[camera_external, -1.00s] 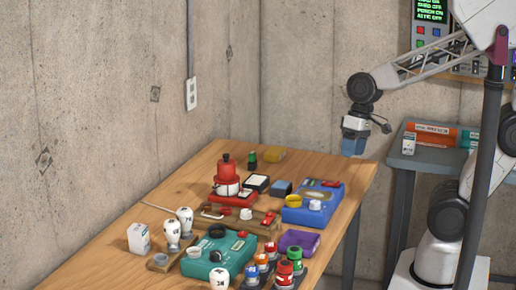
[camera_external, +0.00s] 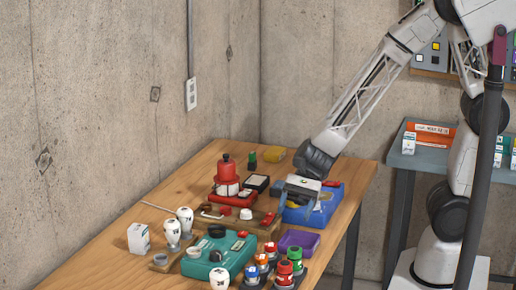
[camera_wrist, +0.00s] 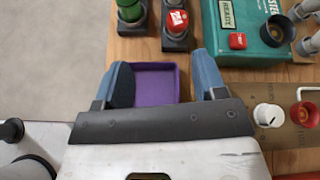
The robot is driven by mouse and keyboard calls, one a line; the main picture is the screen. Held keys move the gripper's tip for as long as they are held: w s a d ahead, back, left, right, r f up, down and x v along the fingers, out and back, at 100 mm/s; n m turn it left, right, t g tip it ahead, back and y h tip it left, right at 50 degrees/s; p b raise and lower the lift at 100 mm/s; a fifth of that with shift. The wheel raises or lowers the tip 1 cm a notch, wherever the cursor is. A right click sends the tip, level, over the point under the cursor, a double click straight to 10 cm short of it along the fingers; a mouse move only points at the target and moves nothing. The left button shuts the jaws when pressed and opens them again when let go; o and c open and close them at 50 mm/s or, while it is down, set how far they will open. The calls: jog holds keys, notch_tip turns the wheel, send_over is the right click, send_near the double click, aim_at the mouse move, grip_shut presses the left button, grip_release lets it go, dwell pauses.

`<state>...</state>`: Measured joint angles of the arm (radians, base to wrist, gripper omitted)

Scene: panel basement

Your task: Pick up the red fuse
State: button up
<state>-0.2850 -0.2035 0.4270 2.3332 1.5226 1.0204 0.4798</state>
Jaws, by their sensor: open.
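Two red-capped cylinders in the external view could be the red fuse: a larger one (camera_external: 285,273) in front of a green one, and a smaller one (camera_external: 271,250) at the back of the row beside it. A red-capped cylinder (camera_wrist: 177,20) with a white mark also shows at the top of the wrist view, in a dark holder; it looks like the smaller one. My gripper (camera_external: 300,205) is open and empty, pointing down over the blue box. In the wrist view my blue fingers (camera_wrist: 160,62) frame the purple tray, with the red cap beyond them.
The purple tray (camera_external: 300,250) lies between my gripper and the cylinders. A green-capped cylinder (camera_wrist: 130,14) stands close to the red one. A teal tester box (camera_external: 219,262), a blue box (camera_external: 327,207) and a red burner-like device (camera_external: 228,177) crowd the wooden table.

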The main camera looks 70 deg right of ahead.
aim_at(271, 244)
jog(key=shift+w+a+f+m+t+y, duration=0.3)
jog(key=shift+w+a+f+m, duration=0.2)
jog(key=shift+a+f+m, duration=0.25)
jog(key=shift+w+a+f+m+t+y, duration=0.2)
jog(key=shift+w+a+f+m+t, duration=0.1)
jog(key=shift+w+a+f+m, duration=0.45)
jog(key=shift+s+d+r, duration=0.1)
jog(key=shift+s+d, duration=0.05)
jog(key=shift+s, duration=0.1)
jog(key=shift+x, duration=1.25)
jog(key=shift+x, duration=2.6)
jog(key=shift+c, duration=0.4)
jog(key=c, duration=0.9)
jog(key=shift+r, duration=0.2)
jog(key=shift+r, duration=4.9)
